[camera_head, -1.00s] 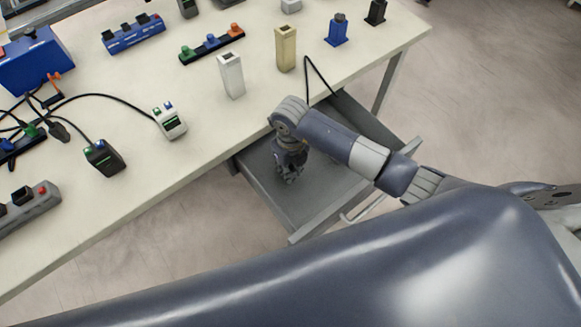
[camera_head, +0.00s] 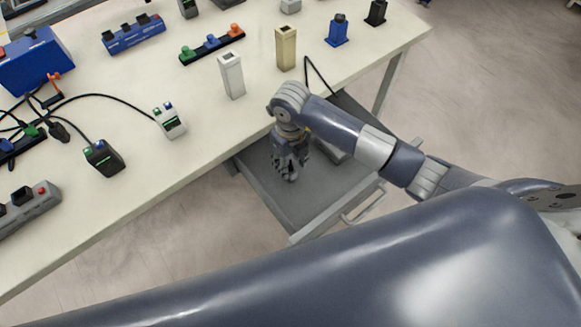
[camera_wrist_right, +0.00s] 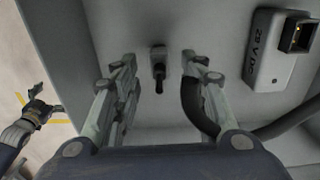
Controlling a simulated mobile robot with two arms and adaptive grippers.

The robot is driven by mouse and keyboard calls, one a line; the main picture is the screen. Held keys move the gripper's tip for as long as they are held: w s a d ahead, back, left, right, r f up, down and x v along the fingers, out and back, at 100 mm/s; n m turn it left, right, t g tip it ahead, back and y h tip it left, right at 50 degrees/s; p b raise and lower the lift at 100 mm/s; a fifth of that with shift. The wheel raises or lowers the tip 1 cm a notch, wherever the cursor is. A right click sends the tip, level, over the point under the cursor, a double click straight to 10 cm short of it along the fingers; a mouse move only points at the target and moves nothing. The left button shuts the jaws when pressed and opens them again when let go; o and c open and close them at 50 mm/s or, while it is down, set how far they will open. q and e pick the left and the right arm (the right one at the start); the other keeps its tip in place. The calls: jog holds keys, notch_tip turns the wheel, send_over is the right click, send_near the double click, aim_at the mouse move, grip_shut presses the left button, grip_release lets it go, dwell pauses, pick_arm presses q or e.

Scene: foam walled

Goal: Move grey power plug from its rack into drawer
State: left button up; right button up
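My right gripper (camera_head: 290,176) points down inside the open grey drawer (camera_head: 306,212). In the right wrist view its two fingers (camera_wrist_right: 160,90) are apart with nothing clamped between them. A pale grey block marked "29 V DC" (camera_wrist_right: 272,62), which looks like the power plug, lies in the drawer right of the fingers. Its head-view image (camera_head: 331,152) is partly behind my arm. A small black stub (camera_wrist_right: 158,70) shows between the fingers. A black cable passes by the right finger. The pale grey rack (camera_head: 232,76) on the table looks empty. My left gripper (camera_wrist_right: 40,108) shows small at the left.
A beige holder (camera_head: 286,48), a blue holder (camera_head: 337,30) and a black one (camera_head: 376,12) stand along the table edge (camera_head: 205,140). Several devices and power strips crowd the table's left. The drawer handle (camera_head: 364,204) sticks out over open floor.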

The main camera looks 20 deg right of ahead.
notch_tip(320, 180, up, 8)
jog(key=shift+f, duration=0.15)
jog(key=shift+s+f, duration=0.1)
dwell(0.5)
